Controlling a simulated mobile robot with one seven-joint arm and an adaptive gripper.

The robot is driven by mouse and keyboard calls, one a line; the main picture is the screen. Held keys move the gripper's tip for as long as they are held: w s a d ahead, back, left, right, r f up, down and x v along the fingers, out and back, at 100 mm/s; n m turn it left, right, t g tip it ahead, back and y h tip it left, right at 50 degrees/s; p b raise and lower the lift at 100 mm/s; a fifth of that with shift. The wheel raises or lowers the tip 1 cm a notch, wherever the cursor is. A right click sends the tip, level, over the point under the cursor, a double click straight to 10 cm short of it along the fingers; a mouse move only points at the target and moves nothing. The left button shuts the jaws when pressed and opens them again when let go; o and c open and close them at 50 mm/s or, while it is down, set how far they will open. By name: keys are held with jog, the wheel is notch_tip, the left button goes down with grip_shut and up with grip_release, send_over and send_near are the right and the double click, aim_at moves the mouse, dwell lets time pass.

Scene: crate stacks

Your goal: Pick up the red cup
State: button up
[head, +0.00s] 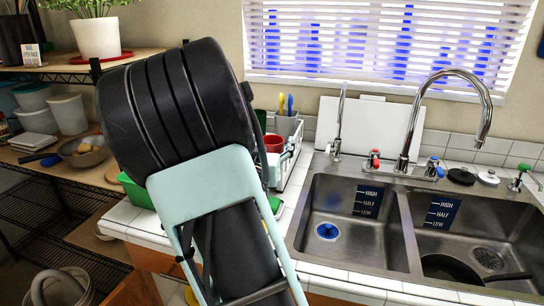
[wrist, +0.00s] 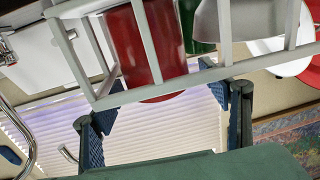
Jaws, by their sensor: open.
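The red cup (head: 273,144) stands in the white dish rack (head: 287,166) left of the sink in the head view, its left side hidden by my arm. In the wrist view, which looks tilted or upside down, the red cup (wrist: 134,45) shows at the top behind pale rack bars (wrist: 75,62). My gripper (wrist: 165,108) is open and empty, its two blue-padded fingers wide apart. In the picture the cup lies above the gap between the fingers, with a rack rail across it. In the head view my gripper is hidden behind my arm.
A grey-white item (wrist: 240,18) and a green item (wrist: 194,22) are near the cup. A utensil holder (head: 288,125) stands behind it. The double sink (head: 350,232) with tall faucet (head: 440,95) is to the right. A white board (head: 368,125) leans behind the sink.

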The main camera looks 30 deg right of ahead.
jog(key=shift+w+d, duration=0.4)
jog(key=shift+d, duration=0.05)
jog(key=shift+r, duration=0.1)
jog(key=c, duration=1.5)
